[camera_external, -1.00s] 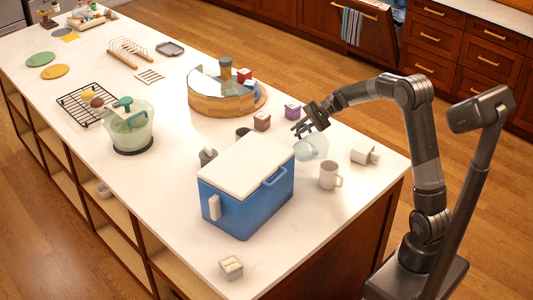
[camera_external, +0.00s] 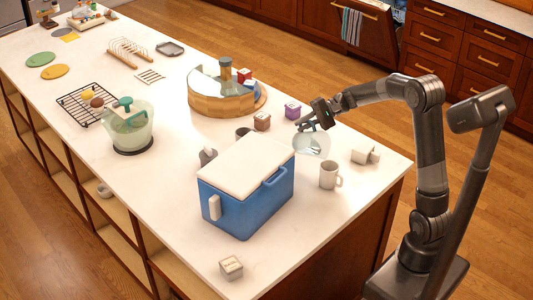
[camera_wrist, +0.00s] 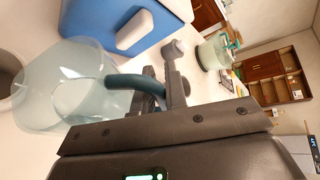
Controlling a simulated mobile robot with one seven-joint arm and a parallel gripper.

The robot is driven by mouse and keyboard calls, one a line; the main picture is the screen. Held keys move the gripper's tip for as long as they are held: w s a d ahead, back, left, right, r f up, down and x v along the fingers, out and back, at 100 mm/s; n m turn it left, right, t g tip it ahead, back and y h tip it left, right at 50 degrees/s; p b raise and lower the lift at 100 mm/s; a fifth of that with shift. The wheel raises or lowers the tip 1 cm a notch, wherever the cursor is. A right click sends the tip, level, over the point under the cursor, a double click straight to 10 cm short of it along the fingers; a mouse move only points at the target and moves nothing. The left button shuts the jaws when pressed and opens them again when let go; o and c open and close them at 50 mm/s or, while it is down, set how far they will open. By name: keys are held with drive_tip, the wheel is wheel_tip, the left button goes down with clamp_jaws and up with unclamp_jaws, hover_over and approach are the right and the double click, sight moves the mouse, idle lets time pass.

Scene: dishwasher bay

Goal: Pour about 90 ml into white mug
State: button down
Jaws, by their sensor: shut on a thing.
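My gripper (camera_external: 310,125) is shut on the teal handle (camera_wrist: 132,84) of a clear, pale green jug (camera_external: 311,147). The jug hangs above the counter, behind and slightly left of the mug, apart from it in the outside view. I cannot tell the liquid level or the exact tilt.
A blue cooler with a white lid (camera_external: 247,190) stands close left of the jug and mug. A white object (camera_external: 364,155) lies right of the jug. The front right counter is clear.

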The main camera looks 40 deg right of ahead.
sight(312, 133)
drive_tip(key=shift+s+r, duration=0.15)
drive_tip(key=shift+s+a+r+n+t, duration=0.1)
drive_tip(key=shift+s+r+n+t, duration=0.4)
drive_tip(key=shift+s+r+n, duration=0.15)
drive_tip(key=shift+s+r, duration=0.1)
drive_tip(key=shift+s, duration=0.05)
idle(0.6)
drive_tip(key=shift+s+a+r+n+t+p, duration=0.15)
drive_tip(key=shift+s+r+n+p, duration=0.15)
drive_tip(key=shift+s, duration=0.3)
drive_tip(key=shift+s+a+r+n+t+p, duration=0.1)
drive_tip(key=shift+s+r+n+t, duration=0.1)
drive_tip(key=shift+s+n, duration=0.3)
idle(1.0)
drive_tip(key=shift+m, duration=0.25)
drive_tip(key=w+f, duration=0.1)
drive_tip(key=w+f+m+g, duration=0.1)
drive_tip(key=w+m, duration=0.1)
drive_tip(key=w, duration=0.1)
drive_tip(key=shift+d+f+g, duration=0.35)
drive_tip(key=shift+f, duration=0.05)
drive_tip(key=shift+w+d+f+m+g, duration=0.1)
drive_tip(key=shift+w+f+m+g, duration=0.2)
drive_tip(key=shift+w+f+m, duration=0.25)
drive_tip(key=shift+w+f+m+g, duration=0.3)
drive_tip(key=shift+f+m, duration=0.15)
drive_tip(key=shift+f, duration=0.2)
idle(0.5)
